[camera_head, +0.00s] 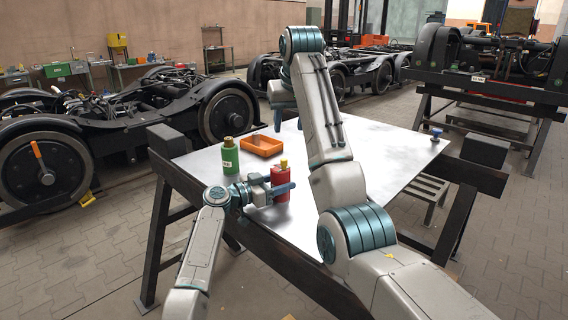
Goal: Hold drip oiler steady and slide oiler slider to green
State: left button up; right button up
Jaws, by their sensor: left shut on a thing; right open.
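The drip oiler appears to be the red cylinder (281,176) with a yellow top, upright near the front left of the metal table. My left gripper (284,188) is shut on it from the left, with its blue fingers across the red body. The oiler slider and any green mark are too small or hidden to make out. My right gripper (289,122) is open and empty, hanging above the table behind the oiler, partly hidden by my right arm.
A green bottle (230,158) stands left of the oiler on the metal table (385,150). An orange tray (262,143) lies behind them. A small blue object (436,133) sits at the right edge. The table's right half looks mostly clear. Bogies stand behind.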

pick_arm(q)
jog(key=o, duration=1.1)
